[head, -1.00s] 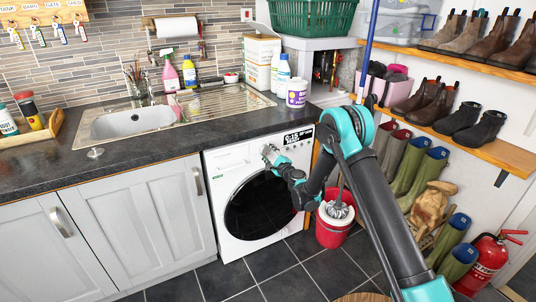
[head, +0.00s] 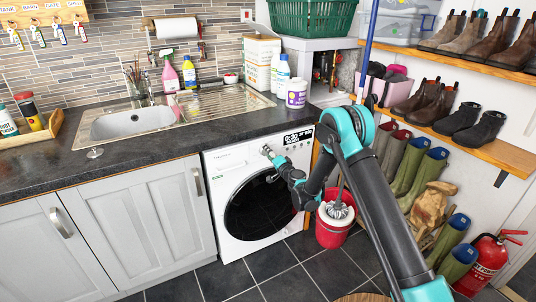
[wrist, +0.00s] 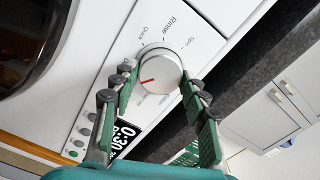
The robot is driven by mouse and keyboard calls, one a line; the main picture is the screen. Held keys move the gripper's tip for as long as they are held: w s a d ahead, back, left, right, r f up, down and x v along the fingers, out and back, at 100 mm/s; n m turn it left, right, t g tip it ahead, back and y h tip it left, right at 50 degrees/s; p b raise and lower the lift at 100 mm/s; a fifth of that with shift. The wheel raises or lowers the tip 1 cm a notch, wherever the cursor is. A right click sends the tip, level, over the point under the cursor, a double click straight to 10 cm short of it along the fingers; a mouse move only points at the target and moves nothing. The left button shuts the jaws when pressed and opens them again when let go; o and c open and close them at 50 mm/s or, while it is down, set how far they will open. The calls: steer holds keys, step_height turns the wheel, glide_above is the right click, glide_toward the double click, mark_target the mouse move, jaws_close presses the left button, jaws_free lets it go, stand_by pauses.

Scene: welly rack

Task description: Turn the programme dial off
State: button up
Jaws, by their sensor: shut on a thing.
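The programme dial (wrist: 162,66) is a round silver-white knob on the washing machine's panel in the wrist view. Its red pointer mark points to the lower left. Labels around it include Quick, Rinse and Spin; those on the lower side are too blurred to read. My gripper (wrist: 160,78) has a green finger on each side of the dial and is shut on it. In the head view my gripper (head: 268,152) is at the front panel of the white washing machine (head: 225,165) and hides the dial. The display (head: 297,137) is lit; it reads 0:30 in the wrist view (wrist: 124,135).
The dark worktop (head: 150,152) overhangs just above the panel. The round machine door (head: 258,205) is below my gripper. Small buttons (wrist: 82,131) line the panel beside the display. A red bucket (head: 333,230) with a mop stands on the floor to the right.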

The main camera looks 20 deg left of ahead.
steer(key=n, duration=2.5)
steer(key=shift+s+a, duration=0.15)
steer(key=shift+n, duration=0.3)
steer(key=o, duration=1.2)
steer(key=shift+c, duration=0.2)
steer(key=v, duration=0.7)
steer(key=shift+s, duration=0.2)
